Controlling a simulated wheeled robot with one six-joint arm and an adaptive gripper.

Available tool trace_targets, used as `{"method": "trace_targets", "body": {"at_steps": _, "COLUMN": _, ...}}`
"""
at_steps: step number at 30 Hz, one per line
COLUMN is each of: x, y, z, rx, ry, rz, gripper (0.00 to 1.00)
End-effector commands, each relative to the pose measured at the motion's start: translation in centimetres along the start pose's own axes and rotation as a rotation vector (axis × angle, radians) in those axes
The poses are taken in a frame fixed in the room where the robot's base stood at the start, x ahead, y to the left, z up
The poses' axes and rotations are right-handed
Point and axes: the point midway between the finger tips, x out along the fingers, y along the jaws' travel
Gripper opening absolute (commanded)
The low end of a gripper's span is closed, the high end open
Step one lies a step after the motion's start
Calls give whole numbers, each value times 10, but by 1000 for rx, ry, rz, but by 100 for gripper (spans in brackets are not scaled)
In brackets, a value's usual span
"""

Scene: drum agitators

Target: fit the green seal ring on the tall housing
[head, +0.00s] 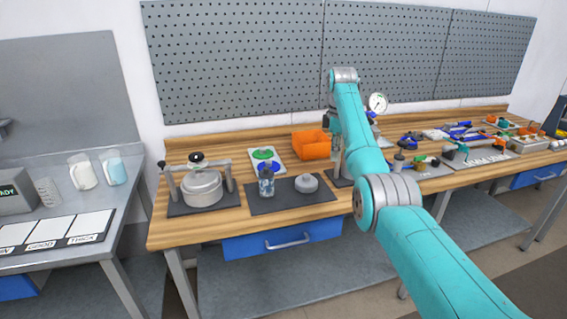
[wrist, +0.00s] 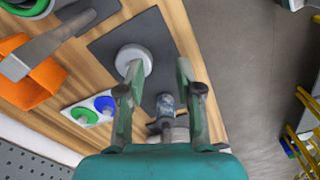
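The green seal ring (head: 262,154) lies on a white tray (head: 253,159) beside a blue ring (head: 263,169). The wrist view also shows the green ring (wrist: 84,117) on its tray. A pale grey round piece (head: 307,183) sits on a dark mat; it also shows in the wrist view (wrist: 133,59). A wide metal pot (head: 203,188) stands under a clamp frame at left. I cannot tell which is the tall housing. My gripper (wrist: 156,85) is open and empty above the bench, apart from the ring. My arm hides it in the head view.
A clear bottle with blue (head: 266,181) stands between pot and grey piece. An orange bin (head: 312,145) stands behind the mat. A grey upright post (wrist: 50,43) rises near the bin. Tools crowd the bench's right side. Bare wood lies along the front edge.

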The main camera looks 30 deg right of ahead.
Motion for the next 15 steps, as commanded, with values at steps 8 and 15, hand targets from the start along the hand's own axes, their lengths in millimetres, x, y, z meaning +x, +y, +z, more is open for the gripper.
{"method": "trace_targets", "body": {"at_steps": 8, "x": 6, "y": -12, "z": -47, "rx": -69, "ry": 0, "rz": -1, "gripper": 35}}
{"method": "trace_targets", "body": {"at_steps": 15, "x": 11, "y": -24, "z": -86, "rx": -126, "ry": 0, "rz": -1, "gripper": 35}}
